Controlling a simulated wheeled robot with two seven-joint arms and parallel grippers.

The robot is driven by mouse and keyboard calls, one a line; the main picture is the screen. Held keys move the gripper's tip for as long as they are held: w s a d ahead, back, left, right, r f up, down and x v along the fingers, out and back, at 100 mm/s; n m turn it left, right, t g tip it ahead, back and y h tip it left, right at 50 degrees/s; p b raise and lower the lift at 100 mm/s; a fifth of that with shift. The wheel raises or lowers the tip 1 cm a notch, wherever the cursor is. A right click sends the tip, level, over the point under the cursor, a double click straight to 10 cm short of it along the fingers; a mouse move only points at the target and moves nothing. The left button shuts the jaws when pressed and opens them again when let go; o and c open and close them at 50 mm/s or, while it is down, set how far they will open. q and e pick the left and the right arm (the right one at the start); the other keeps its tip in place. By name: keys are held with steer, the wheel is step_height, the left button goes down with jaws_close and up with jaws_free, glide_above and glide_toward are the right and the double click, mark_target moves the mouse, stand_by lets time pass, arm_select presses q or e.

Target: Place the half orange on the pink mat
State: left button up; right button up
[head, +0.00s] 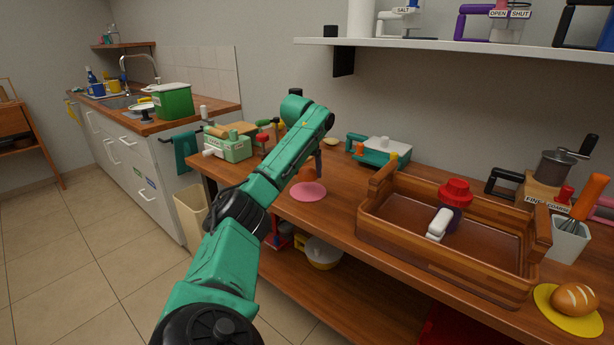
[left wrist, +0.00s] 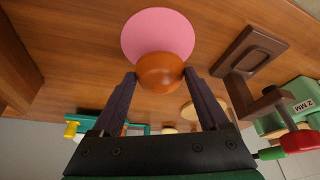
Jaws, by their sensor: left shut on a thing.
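The half orange (head: 306,174) is between the fingers of my left gripper (head: 317,165), which is shut on it. In the head view it shows at or just above the back part of the pink mat (head: 308,192), a flat round piece on the wooden counter. In the left wrist view the half orange (left wrist: 160,72) sits between the fingertips (left wrist: 160,76) and overlaps the edge of the pink mat (left wrist: 157,28). I cannot tell whether it touches the mat. My right gripper is not in view.
A teal and white appliance (head: 382,151) is behind. A green device (head: 228,148) stands left. A bread roll (head: 574,299) lies on a yellow mat.

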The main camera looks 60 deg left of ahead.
mark_target(307, 193)
arm_select(q)
steer(key=shift+f+b, duration=0.6)
steer(key=shift+f, duration=1.8)
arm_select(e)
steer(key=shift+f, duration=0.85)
arm_select(q)
steer(key=shift+f, duration=0.1)
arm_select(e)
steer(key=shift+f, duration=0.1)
arm_select(q)
steer(key=o, duration=1.3)
steer(key=shift+f, duration=0.1)
steer(key=shift+c, duration=0.2)
steer(key=shift+r, duration=0.3)
steer(key=p+v, duration=0.1)
steer(key=v, duration=1.1)
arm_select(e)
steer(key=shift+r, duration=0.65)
arm_select(q)
steer(key=shift+d+f, duration=0.1)
